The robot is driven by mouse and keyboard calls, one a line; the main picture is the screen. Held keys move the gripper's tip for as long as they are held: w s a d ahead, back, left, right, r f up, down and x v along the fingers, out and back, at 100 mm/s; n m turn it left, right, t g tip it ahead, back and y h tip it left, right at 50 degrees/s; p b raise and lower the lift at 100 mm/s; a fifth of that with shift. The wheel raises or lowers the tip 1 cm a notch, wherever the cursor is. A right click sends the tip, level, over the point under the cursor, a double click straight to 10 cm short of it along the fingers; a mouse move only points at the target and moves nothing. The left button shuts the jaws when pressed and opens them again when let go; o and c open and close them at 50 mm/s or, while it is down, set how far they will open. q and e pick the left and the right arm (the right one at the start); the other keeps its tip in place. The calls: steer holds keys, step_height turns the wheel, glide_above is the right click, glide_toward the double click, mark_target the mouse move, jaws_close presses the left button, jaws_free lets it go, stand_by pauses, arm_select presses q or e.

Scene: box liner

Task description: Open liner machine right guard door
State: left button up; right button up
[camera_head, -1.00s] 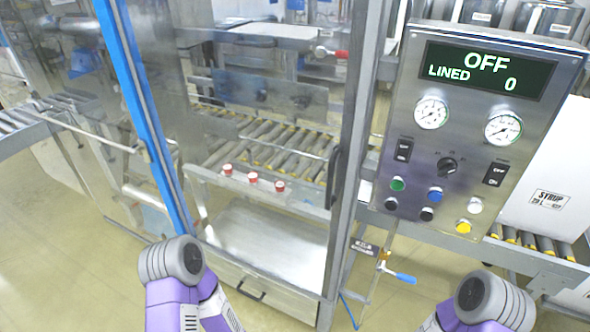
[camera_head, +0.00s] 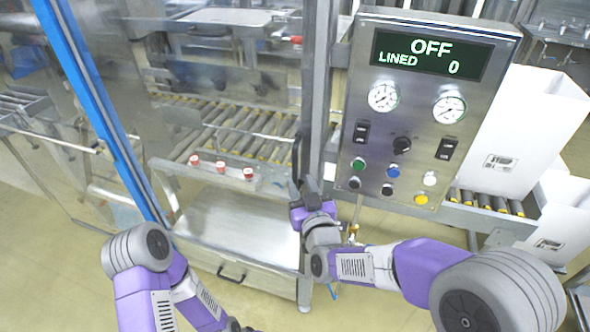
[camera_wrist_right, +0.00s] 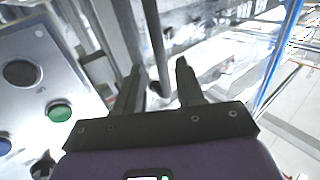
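The liner machine's right guard door (camera_head: 225,85) is a clear panel between the blue-edged frame on its left and the metal post on its right. It appears closed. Its dark vertical handle (camera_head: 296,155) is at its right edge. My right gripper (camera_head: 302,184) is at the handle's lower end. In the right wrist view, the right gripper (camera_wrist_right: 159,66) is open, and the handle (camera_wrist_right: 156,45) shows as a dark bar between the two fingers; I cannot tell whether they touch it. My left arm is at the lower left; its gripper is out of view.
The control panel (camera_head: 425,110) reads OFF and LINED 0, close to the right of my right gripper. Several red buttons (camera_head: 220,166) line a bar by the roller conveyor (camera_head: 225,130). White boxes (camera_head: 525,125) stand at the right. Floor is clear at lower left.

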mark_target(296, 173)
steer(key=x, duration=0.6)
steer(key=shift+f, duration=0.15)
jaws_close()
